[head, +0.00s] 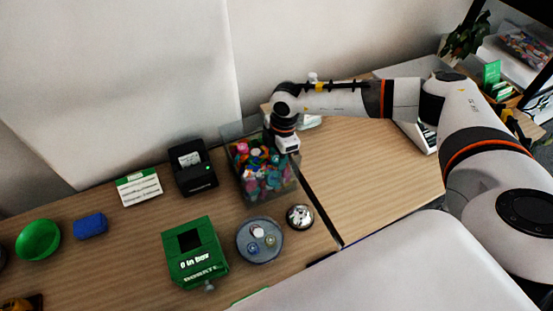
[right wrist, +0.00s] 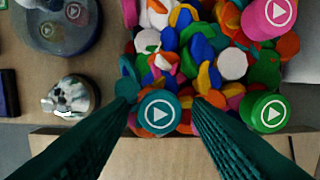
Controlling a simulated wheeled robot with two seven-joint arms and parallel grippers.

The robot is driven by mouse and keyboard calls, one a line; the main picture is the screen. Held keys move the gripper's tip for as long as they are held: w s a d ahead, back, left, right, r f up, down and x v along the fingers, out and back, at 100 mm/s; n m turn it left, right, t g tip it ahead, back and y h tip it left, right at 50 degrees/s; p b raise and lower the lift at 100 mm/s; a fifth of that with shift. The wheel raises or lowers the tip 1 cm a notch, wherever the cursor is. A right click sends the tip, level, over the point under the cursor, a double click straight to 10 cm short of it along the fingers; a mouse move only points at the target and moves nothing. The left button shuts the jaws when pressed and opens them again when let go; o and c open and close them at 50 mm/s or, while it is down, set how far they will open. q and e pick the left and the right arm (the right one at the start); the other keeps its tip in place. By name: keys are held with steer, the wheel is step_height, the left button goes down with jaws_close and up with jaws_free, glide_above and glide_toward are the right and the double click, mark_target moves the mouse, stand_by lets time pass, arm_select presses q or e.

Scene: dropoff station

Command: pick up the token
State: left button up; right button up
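A clear bin (head: 292,192) holds a heap of many-coloured tokens. In the right wrist view a teal token (right wrist: 158,113) with a white play mark lies face up at the heap's near edge. A pink token (right wrist: 270,17) and a green token (right wrist: 266,112) with the same mark lie to its right. My right gripper (right wrist: 161,96) is open, pointing down over the bin, with its two fingers on either side of the teal token in the picture. I cannot tell whether they touch it. In the head view the right gripper (head: 287,143) hides part of the bin. My left gripper is not in view.
A round grey tray (head: 243,238) with small discs and a silver bell (head: 300,217) stand near the bin. A green box (head: 196,252), black printer (head: 192,167), sign card (head: 139,187), blue block (head: 91,226) and green bowl (head: 38,240) stand left. The right table is largely clear.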

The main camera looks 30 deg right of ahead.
mark_target(277, 158)
steer(key=c, duration=0.8)
step_height(277, 158, up, 10)
steer(key=b, duration=0.1)
steer(key=shift+b, duration=0.4)
